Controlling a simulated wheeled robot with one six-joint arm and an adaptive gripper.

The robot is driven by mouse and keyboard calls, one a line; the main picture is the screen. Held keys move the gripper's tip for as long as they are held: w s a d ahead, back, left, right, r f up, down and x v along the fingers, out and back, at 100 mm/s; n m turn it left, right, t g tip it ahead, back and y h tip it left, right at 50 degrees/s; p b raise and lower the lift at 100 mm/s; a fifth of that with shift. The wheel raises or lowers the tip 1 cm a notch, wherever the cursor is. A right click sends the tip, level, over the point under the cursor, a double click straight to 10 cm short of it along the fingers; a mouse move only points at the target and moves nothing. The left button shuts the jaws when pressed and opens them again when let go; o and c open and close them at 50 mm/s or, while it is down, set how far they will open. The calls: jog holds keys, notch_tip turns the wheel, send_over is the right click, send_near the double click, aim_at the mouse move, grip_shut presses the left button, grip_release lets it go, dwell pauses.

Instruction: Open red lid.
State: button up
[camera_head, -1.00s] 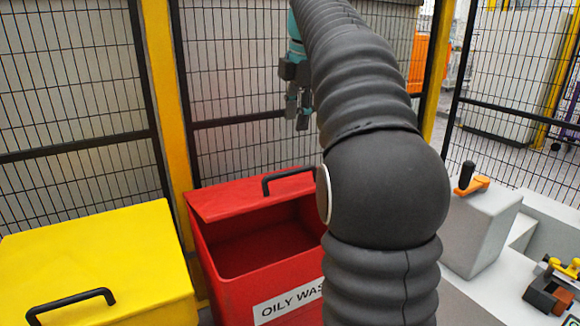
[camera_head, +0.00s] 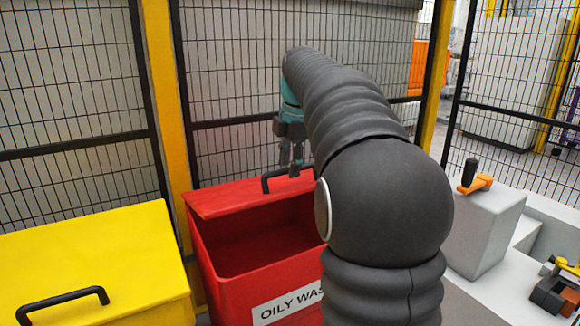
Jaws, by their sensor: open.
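The red bin (camera_head: 215,275) stands in the middle, marked "OILY WAS…", the rest of the label hidden by my arm. Its front part is open and shows a dark red inside. The red lid (camera_head: 225,200) is a panel at the back top of the bin, with a black bar handle (camera_head: 266,183) on it. My gripper (camera_head: 291,168) points down at the handle, with its fingers open. The fingertips overlap the handle's right part in the picture; I cannot tell whether they touch it. My arm hides the right side of the bin and lid.
A yellow bin (camera_head: 100,255) with a closed lid and black handle (camera_head: 60,303) stands at the left. Wire mesh fence (camera_head: 80,100) and a yellow post (camera_head: 165,100) rise behind. A grey block (camera_head: 485,230) with an orange-and-black handle (camera_head: 472,180) stands at the right.

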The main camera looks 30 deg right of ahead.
jog(key=shift+f, duration=0.2)
grip_shut()
jog(key=shift+r, duration=0.1)
